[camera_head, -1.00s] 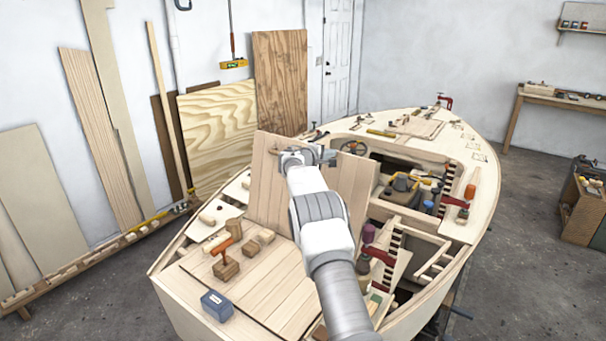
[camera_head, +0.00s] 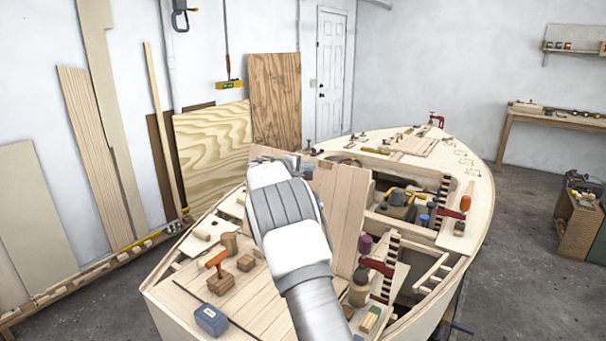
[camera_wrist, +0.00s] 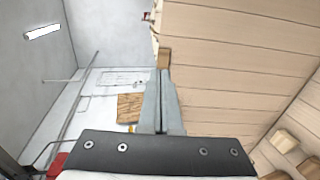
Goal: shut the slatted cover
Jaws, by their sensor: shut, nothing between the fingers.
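The slatted cover (camera_head: 345,198) stands raised, steeply tilted, across the middle of the plywood hull. My arm hides its left part in the head view. In the wrist view its pale slats (camera_wrist: 240,65) fill the upper right. My gripper (camera_wrist: 163,73) is shut and empty, with its fingertips close to the cover's edge. A small wooden block (camera_wrist: 164,57) shows at that edge just past the fingertips; I cannot tell whether they touch. In the head view the gripper is mostly hidden behind my own wrist.
Behind the cover is an open well (camera_head: 400,205) with tools inside. On the near deck are an orange-handled tool (camera_head: 217,262), wooden blocks (camera_head: 221,283) and a blue box (camera_head: 211,319). A red clamp (camera_head: 377,267) and bottles stand to the right. Boards lean on the wall.

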